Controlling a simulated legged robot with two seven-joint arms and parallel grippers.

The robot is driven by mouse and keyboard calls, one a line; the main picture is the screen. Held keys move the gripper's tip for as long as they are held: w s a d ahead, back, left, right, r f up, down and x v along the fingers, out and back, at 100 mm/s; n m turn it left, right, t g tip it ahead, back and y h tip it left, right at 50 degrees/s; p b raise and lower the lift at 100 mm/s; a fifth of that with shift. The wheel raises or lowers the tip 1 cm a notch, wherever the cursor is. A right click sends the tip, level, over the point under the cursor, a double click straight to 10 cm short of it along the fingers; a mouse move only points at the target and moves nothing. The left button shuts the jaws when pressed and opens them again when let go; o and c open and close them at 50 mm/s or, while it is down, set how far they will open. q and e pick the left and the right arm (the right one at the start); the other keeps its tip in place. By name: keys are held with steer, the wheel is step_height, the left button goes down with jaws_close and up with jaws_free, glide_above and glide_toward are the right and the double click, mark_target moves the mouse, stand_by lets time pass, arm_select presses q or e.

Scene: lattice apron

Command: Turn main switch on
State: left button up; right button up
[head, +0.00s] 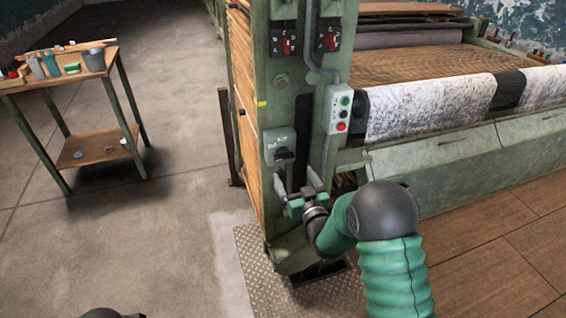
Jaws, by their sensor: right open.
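A grey switch box (270,147) with a black rotary knob (284,156) is mounted on the green machine post (300,90), low on its front. I take this as the main switch; its label is too small to read. My right gripper (300,182) is just below and slightly right of the knob, fingers spread and pointing up toward it. The jaws are open and appear empty; whether a finger touches the box I cannot tell. My left gripper is out of view.
Two red rotary switches (286,44) (328,42) sit higher on the post. A push-button box (340,109) with green and red buttons hangs to the right. The machine bed with white fleece (430,103) extends right. A small tool table (98,155) stands left, with clear floor between.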

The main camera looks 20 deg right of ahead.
mark_target(285, 158)
steer(key=w, duration=0.1)
steer(key=w+d, duration=0.1)
steer(key=w, duration=0.2)
steer(key=shift+w+d+f, duration=0.15)
steer(key=shift+w+f, duration=0.1)
steer(key=shift+w, duration=0.1)
steer(key=w, duration=0.1)
steer(key=w+a, duration=0.1)
steer(key=w, duration=0.1)
steer(key=shift+w+a+r+b, duration=0.2)
steer(key=shift+a+b, duration=0.05)
steer(key=shift+b, duration=0.05)
steer(key=shift+w+a, duration=0.15)
steer(key=shift+a, duration=0.1)
steer(key=shift+d, duration=0.55)
steer(key=c, duration=0.4)
steer(key=shift+d, duration=0.1)
steer(key=shift+c, duration=1.1)
steer(key=shift+a, duration=0.3)
steer(key=c, duration=0.8)
